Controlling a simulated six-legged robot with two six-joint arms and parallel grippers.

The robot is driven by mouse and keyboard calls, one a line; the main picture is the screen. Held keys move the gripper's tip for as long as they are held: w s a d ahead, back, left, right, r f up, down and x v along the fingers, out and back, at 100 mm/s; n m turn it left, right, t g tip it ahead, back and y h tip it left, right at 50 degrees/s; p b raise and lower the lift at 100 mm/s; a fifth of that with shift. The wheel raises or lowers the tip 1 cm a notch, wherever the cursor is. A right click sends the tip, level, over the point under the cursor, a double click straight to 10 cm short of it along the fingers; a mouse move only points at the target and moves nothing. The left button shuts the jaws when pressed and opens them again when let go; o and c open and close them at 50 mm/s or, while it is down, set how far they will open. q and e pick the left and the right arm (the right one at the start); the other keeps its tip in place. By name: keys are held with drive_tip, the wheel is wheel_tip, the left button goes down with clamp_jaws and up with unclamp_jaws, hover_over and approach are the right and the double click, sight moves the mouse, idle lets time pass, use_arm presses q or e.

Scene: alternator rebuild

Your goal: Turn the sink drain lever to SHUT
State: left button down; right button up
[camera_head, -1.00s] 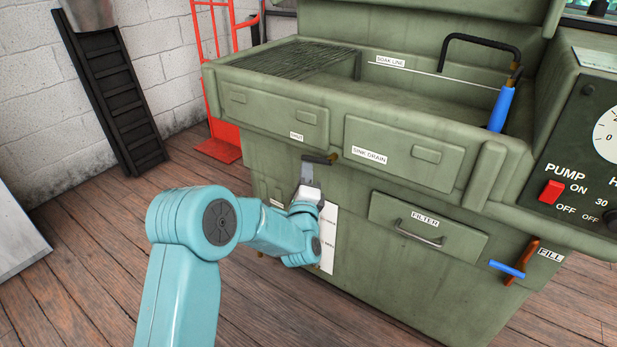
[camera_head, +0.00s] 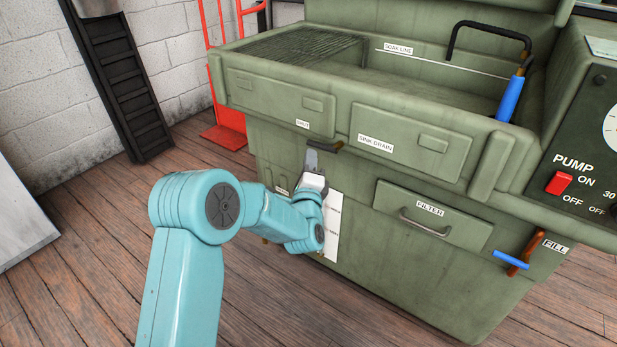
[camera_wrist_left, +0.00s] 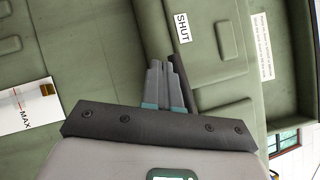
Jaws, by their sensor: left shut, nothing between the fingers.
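The sink drain lever (camera_head: 325,148) is a short dark handle under the sink's front edge, between the SHUT label (camera_head: 303,124) and the SINK DRAIN label (camera_head: 376,143). My left gripper (camera_head: 312,158) is shut and empty, its fingertips just below the lever. In the left wrist view the shut fingers (camera_wrist_left: 160,68) lie right beside the dark lever (camera_wrist_left: 178,62); I cannot tell whether they touch it. The SHUT label (camera_wrist_left: 183,30) also shows there. The lever's far end is partly hidden behind the fingers. My right gripper is not in view.
The green wash cabinet (camera_head: 390,280) fills the middle. A filter drawer (camera_head: 430,215) with a handle, a fill valve with a blue handle (camera_head: 511,260) and a white level gauge (camera_head: 333,230) are on its front. A red hand truck (camera_head: 226,137) stands behind left.

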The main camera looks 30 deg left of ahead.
use_arm(q)
drive_tip(key=p+v, duration=0.2)
drive_tip(key=v, duration=1.3)
drive_tip(key=shift+s+d, duration=0.15)
drive_tip(key=shift+s, duration=0.2)
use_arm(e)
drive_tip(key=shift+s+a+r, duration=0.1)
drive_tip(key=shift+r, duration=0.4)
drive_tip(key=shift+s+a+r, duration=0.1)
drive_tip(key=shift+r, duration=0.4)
